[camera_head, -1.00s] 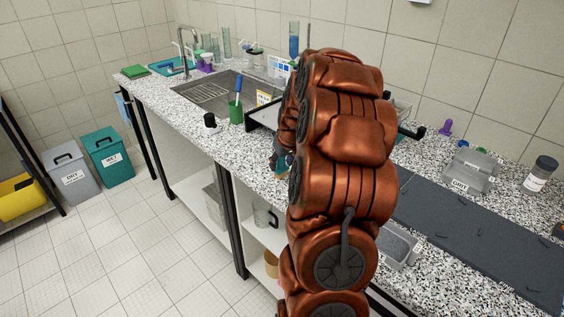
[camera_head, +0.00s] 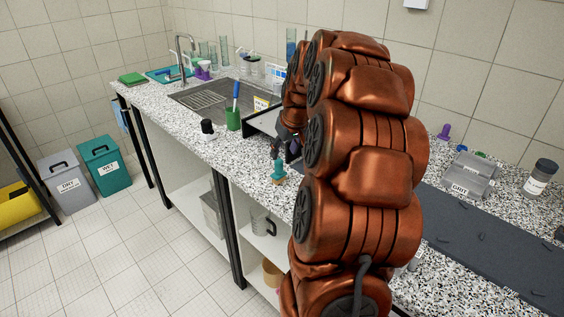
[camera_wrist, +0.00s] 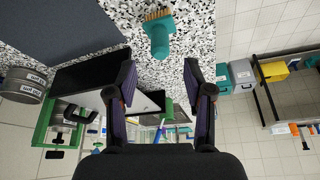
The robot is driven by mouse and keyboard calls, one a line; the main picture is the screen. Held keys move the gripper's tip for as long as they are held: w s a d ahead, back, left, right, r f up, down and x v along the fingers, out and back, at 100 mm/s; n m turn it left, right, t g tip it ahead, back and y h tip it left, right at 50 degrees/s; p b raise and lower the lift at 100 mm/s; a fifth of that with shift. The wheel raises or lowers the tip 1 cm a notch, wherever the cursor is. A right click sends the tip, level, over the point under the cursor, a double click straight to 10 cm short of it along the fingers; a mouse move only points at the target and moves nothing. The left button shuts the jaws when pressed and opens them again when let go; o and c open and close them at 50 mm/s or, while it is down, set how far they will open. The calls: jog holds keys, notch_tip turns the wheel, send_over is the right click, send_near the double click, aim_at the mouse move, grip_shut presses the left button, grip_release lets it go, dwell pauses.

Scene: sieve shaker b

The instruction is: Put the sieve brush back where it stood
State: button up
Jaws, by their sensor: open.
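The teal sieve brush (camera_head: 279,170) stands on the speckled counter near its front edge in the head view. In the wrist view the brush (camera_wrist: 159,38) is beyond my fingertips, with its tan bristles towards the top of the picture. My gripper (camera_wrist: 160,68) is open, with its two dark fingers spread apart and nothing between them. The brush is clear of both fingers. In the head view my gripper (camera_head: 290,143) is just above and behind the brush, partly hidden by my arm.
A black-edged tray (camera_head: 262,123) lies behind. The sink (camera_head: 205,95) is further left. A dark mat (camera_head: 490,250) and labelled grey box (camera_head: 468,176) are right.

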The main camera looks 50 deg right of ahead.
jog(key=s+a+n+g+y, duration=0.1)
jog(key=s+a, duration=0.3)
jog(key=a, duration=0.8)
jog(key=s+a+n+g+y, duration=0.1)
jog(key=s+a+g, duration=0.15)
jog(key=a, duration=0.95)
jog(key=s+a+f+n+g, duration=0.1)
jog(key=s+a+f, duration=0.1)
jog(key=s+a, duration=0.4)
jog(key=s+a+f+g, duration=0.1)
jog(key=s+a+f, duration=0.2)
jog(key=s, duration=1.1)
jog(key=a, duration=0.3)
jog(key=shift+n+g, duration=0.35)
jog(key=shift+n, duration=0.05)
jog(key=shift+c, duration=0.9)
